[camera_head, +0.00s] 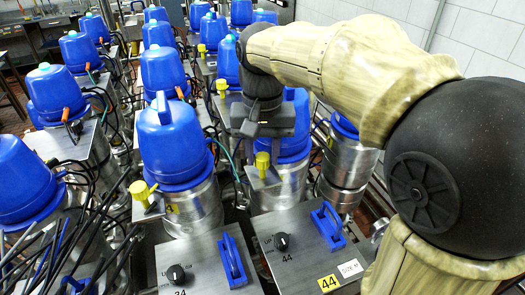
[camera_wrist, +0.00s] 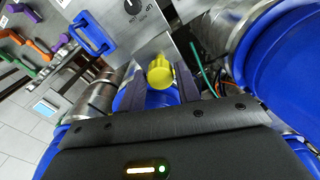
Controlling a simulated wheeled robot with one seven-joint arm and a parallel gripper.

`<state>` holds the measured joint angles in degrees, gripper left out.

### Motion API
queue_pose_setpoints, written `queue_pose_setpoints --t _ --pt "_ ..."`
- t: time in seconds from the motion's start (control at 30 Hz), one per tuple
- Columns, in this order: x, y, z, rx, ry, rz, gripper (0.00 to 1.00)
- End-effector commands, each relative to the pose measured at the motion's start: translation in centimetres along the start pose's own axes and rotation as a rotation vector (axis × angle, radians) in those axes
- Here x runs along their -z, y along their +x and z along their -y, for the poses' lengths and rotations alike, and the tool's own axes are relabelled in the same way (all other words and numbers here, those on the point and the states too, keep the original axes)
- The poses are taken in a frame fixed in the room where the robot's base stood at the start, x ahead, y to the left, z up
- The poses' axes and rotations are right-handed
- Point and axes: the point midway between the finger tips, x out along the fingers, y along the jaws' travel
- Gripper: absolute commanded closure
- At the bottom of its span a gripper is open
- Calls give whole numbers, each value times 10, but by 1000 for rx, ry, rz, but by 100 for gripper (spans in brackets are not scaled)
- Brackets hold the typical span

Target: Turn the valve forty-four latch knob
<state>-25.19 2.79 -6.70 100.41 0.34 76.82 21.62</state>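The box top marked 44 (camera_head: 306,262) at lower front carries a black pointer knob (camera_head: 282,241) and a blue handle (camera_head: 328,224). Behind it, a yellow knob (camera_head: 262,163) stands on a small metal bracket in front of a blue-capped cylinder. My gripper (camera_head: 262,142) is just above this yellow knob. In the wrist view the fingers of my gripper (camera_wrist: 153,74) are apart, with the yellow knob (camera_wrist: 160,71) between or just beyond their tips. I cannot tell whether they touch it. The black knob (camera_wrist: 132,6) shows at the top edge.
A neighbouring box top marked 34 (camera_head: 205,262) has its own black knob and blue handle. Another yellow knob (camera_head: 140,189) stands left of my gripper. Blue-capped cylinders (camera_head: 174,145) and dark hoses crowd the sides and back. A white tiled wall (camera_head: 490,35) is at right.

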Motion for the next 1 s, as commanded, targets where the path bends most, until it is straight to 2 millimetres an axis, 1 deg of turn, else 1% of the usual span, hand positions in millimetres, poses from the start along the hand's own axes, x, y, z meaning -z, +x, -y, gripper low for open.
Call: queue_pose_setpoints --t 0.03,0.1,0.13,0.37,0.7,1.0 --pt "0 0 0 0 0 0 77" --pt "0 0 0 0 0 0 91" --pt "0 0 0 0 0 0 95" --pt "0 -1 0 0 -40 0 94" --pt "1 -1 0 0 -258 -1 94" --pt "1 -1 0 0 -276 -3 94"
